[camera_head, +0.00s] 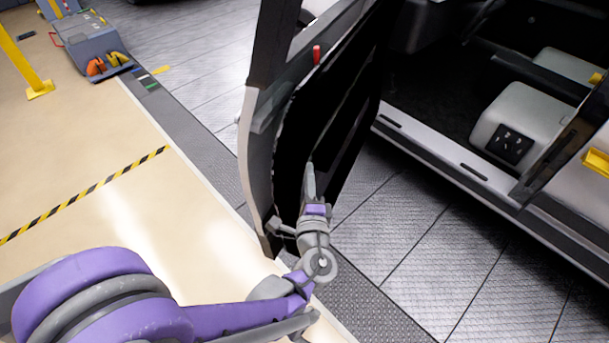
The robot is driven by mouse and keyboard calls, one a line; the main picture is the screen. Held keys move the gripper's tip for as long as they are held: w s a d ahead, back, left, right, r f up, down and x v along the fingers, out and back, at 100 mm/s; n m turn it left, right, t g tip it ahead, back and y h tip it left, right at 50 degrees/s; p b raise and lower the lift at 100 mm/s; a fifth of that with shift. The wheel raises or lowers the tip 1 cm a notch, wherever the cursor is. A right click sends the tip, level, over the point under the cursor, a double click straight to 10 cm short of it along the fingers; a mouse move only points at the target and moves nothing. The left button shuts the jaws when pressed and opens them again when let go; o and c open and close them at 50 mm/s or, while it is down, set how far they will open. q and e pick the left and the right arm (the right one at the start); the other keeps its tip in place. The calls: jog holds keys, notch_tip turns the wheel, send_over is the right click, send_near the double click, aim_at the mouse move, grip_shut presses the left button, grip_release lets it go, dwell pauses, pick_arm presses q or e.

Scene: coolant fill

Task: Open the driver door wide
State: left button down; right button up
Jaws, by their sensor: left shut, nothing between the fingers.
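The driver door (262,150) stands swung out from the vehicle, its black inner side facing right, toward the cabin. A wide gap of floor separates its lower part from the sill. My left gripper (309,168) is shut and empty, at the door's inner side near its lower edge. I cannot tell whether it touches the panel. The vehicle's open doorway (440,100) is at the right, with a light sill (430,150) along its bottom. My right gripper is not in view.
A grey seat base (515,125) shows inside the cabin. A grey cart (88,45) with orange items stands at the top left, near a yellow post (22,62). Yellow-black tape (85,195) crosses the beige floor, which is clear left of the door.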

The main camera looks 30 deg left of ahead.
pick_arm(q)
jog(key=s+a+v, duration=0.1)
jog(key=v, duration=0.9)
jog(key=shift+a, duration=0.3)
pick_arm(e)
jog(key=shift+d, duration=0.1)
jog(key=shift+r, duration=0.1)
pick_arm(q)
jog(key=s+a+f+n+g+h+p, duration=0.2)
jog(key=a+f+n+g+h+p, duration=0.1)
jog(key=f+n+g+p, duration=0.25)
jog(key=s+d+r+n+g+h+p, duration=0.3)
jog(key=d+r+n+g+h+p, duration=0.1)
jog(key=d+n+h, duration=0.3)
jog(key=shift+d+r+h, duration=0.3)
jog(key=shift+d+r, duration=0.2)
jog(key=shift+r, duration=0.35)
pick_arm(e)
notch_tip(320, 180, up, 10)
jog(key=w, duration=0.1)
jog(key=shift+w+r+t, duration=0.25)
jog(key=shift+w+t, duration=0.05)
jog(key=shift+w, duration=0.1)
pick_arm(q)
jog(key=shift+n, duration=0.25)
